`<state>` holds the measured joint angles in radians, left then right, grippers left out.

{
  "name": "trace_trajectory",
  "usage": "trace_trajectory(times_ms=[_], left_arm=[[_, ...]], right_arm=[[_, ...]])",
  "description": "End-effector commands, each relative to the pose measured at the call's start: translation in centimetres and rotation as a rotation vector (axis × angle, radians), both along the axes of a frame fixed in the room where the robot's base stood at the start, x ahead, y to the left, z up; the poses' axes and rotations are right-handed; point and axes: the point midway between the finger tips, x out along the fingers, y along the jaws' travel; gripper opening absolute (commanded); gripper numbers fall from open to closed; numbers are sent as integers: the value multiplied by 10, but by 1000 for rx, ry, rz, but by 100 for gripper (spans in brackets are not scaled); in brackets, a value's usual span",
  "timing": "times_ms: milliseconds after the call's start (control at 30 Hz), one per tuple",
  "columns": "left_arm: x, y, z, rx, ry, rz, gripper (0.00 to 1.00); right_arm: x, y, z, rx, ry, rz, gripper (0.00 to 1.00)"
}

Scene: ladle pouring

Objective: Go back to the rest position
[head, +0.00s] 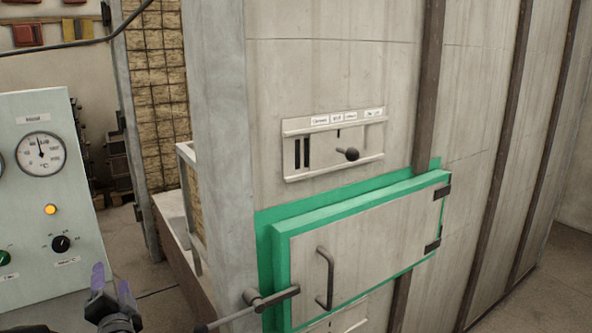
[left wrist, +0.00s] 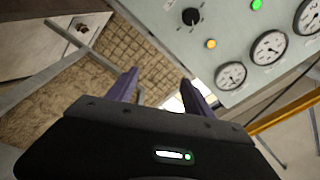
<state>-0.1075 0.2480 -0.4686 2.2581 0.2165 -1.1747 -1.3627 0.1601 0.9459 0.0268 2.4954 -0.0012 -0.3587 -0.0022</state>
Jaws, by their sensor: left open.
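My left gripper (head: 112,291) shows at the lower left of the head view, in front of the floor between the control panel and the furnace. Its two purple-tipped fingers are apart with nothing between them. In the left wrist view the same open fingers (left wrist: 158,88) point towards brickwork and the panel, and touch nothing. My right gripper is in neither view.
A pale green control panel (head: 45,190) with gauges and knobs stands at the left. A large furnace (head: 330,75) fills the middle and right. Its green-framed door (head: 375,240) looks closed, with a handle (head: 325,278) and a latch lever (head: 255,303) projecting. A slider plate (head: 335,145) sits above.

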Motion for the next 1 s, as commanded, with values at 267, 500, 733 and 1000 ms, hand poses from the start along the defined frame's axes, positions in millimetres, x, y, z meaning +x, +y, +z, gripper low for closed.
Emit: trace_trajectory(times_ms=[267,500,733,1000], left_arm=[[8,-19,-34,-282,-23,-78,60],[12,-81,-107,-643,68,-169,60],[-31,-181,-228,-1094,338,-146,60],[-174,-304,-345,-1503,791,97,60]], right_arm=[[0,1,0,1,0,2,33],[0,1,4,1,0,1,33],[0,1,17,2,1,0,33],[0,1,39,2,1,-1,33]])
